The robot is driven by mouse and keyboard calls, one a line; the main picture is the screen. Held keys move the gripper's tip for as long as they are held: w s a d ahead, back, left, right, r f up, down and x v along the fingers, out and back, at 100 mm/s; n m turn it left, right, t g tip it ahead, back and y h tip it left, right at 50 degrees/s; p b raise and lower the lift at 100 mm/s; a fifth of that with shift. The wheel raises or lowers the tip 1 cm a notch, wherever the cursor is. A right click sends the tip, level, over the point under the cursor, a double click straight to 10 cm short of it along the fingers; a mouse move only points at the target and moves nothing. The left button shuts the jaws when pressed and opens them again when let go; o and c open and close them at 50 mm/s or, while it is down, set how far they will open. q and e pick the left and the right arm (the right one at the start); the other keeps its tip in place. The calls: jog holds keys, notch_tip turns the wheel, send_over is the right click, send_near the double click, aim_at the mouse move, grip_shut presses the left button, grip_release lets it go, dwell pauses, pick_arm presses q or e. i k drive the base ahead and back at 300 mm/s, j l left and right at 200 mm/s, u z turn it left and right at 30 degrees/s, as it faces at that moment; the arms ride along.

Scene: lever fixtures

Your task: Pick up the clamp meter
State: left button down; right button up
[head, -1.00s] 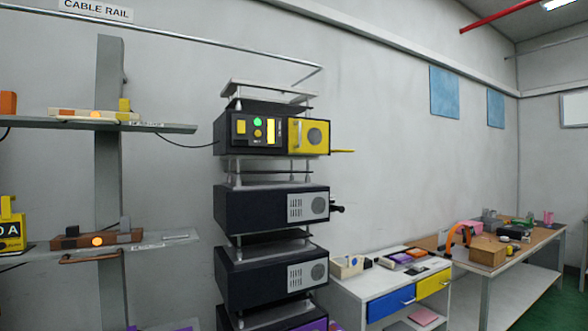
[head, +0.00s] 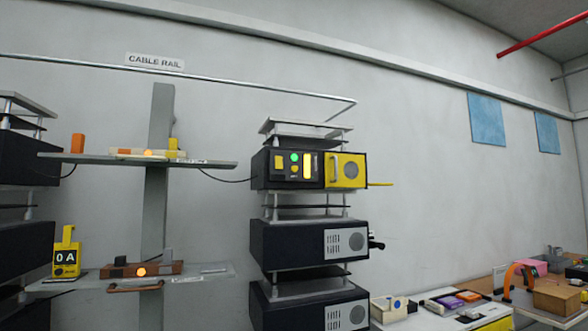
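A yellow device with a black "0 A" display (head: 66,256), which looks like the clamp meter, stands upright at the left end of the lower grey shelf (head: 210,271). A yellow loop rises from its top. Neither of my grippers is in view.
A brown block with an orange light (head: 141,271) sits right of the meter on the same shelf. The upper shelf (head: 215,163) holds a pale strip. A rack of black units (head: 308,239) stands right of the shelves, another (head: 25,158) at the left edge. A cluttered workbench (head: 550,318) is far right.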

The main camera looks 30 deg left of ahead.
aim_at(67, 255)
jog(key=u, duration=2.35)
